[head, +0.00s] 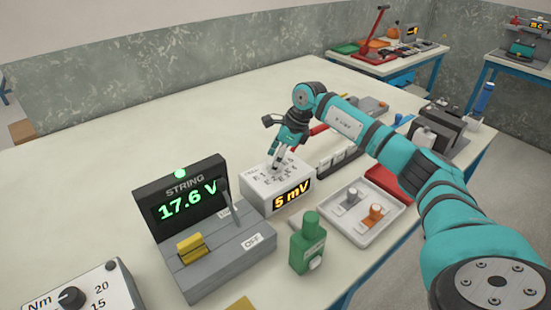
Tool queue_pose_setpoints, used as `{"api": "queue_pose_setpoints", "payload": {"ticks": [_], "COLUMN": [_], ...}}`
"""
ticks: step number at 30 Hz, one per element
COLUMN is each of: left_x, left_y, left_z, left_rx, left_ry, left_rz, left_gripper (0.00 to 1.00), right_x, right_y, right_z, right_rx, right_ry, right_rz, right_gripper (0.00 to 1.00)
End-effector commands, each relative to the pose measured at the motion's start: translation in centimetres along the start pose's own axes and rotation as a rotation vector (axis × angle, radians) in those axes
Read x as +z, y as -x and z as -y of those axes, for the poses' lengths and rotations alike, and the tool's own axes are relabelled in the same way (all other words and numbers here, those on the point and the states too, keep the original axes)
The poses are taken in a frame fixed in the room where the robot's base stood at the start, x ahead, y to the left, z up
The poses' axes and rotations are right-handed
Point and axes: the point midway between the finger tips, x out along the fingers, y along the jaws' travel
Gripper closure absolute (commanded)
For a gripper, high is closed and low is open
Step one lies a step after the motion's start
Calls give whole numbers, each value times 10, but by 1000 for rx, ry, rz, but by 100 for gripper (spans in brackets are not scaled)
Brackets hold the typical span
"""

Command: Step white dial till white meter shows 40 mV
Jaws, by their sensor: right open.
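The white meter (251,195) is a white box on the table, near the middle of the head view. Its front display (291,198) reads 5 mV in yellow digits. Markings show on its top face. My right gripper (276,165) points down over the top of the meter, its fingertips at or just above that face. It is open. The white dial cannot be made out, as the gripper covers part of the top. Whether the fingers touch anything there I cannot tell. My left gripper is not in view.
Left of the meter stands a grey STRING unit (213,262) reading 17.6 V, with an upright lever. A green bottle-like object (307,243) stands in front, beside a white tray (358,232) holding two knobbed parts. A Nm dial box (90,292) sits lower left. The table's back left (150,130) is clear.

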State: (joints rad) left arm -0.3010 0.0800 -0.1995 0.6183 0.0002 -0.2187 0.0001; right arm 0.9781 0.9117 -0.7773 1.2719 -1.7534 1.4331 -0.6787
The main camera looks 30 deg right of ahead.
Motion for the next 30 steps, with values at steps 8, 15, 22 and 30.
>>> {"api": "queue_pose_setpoints", "payload": {"ticks": [8, 15, 22, 30], "left_x": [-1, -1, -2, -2], "left_y": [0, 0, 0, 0], "left_z": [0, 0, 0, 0], "left_rx": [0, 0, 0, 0], "left_ry": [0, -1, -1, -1], "left_rz": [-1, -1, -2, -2], "left_gripper": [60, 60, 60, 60], "right_x": [0, 0, 0, 0], "right_y": [42, 92, 117, 120], "right_z": [1, 1, 1, 0], "right_rx": [-5, -4, -3, -1], "right_ry": [1, -1, 0, -1], "right_rz": [2, 2, 1, 0], "right_gripper": [40, 40, 40, 40]}}
